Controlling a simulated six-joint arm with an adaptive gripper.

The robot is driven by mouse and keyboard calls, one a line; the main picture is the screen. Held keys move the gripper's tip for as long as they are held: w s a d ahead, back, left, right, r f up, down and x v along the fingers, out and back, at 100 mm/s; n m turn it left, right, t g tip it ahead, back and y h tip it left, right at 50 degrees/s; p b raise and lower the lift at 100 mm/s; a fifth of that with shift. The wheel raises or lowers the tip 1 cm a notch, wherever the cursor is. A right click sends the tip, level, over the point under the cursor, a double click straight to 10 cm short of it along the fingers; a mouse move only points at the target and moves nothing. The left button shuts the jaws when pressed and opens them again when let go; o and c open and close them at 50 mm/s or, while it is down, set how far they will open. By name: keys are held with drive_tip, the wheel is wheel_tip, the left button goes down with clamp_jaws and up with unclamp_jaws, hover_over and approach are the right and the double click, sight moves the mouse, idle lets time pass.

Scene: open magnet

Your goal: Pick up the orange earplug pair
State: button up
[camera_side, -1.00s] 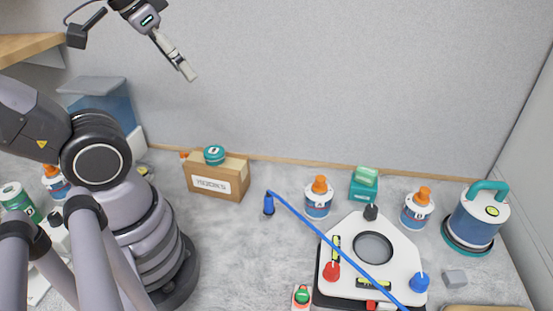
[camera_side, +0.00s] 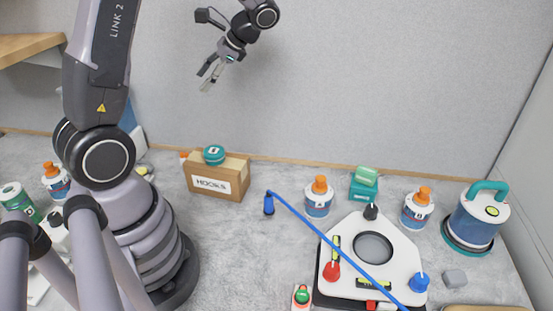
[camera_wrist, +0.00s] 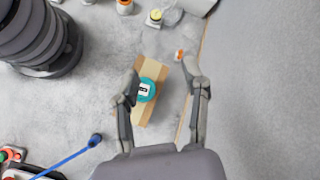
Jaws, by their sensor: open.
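A small orange item (camera_side: 184,155), which looks like the orange earplug pair, shows at the back left corner of the cardboard box in the side view, partly hidden by the box. In the wrist view it is a small orange and white spot (camera_wrist: 179,55) on the floor surface, beside the box and near the wall; its exact shape is too small to tell. My gripper (camera_side: 207,80) is open and empty, high above the box in front of the wall. In the wrist view my gripper (camera_wrist: 160,77) has its fingers spread, with the box far below between them.
The cardboard box (camera_side: 218,184) marked HOOKS carries a round teal tin (camera_side: 214,154). A blue cable (camera_side: 310,226) runs to a white plate device (camera_side: 396,255). Orange-capped bottles (camera_side: 319,197) and a blue canister (camera_side: 474,220) stand to the right. The grey wall (camera_side: 380,80) is close behind.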

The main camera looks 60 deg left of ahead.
drive_tip(key=a+f+m+g+y, duration=0.3)
drive_tip(key=a+f+g, duration=0.3)
drive_tip(key=a+f, duration=0.55)
drive_tip(key=m+g+y, duration=0.1)
drive_tip(key=m+y, duration=0.2)
hover_over(184, 153)
drive_tip(key=v, duration=0.3)
wheel_tip(184, 153, down, 11)
wheel_tip(184, 153, down, 7)
drive_tip(key=shift+r, duration=0.1)
drive_tip(key=shift+x, duration=1.2)
drive_tip(key=shift+s+a, duration=0.25)
drive_tip(key=shift+c, duration=0.2)
drive_tip(key=c, duration=0.8)
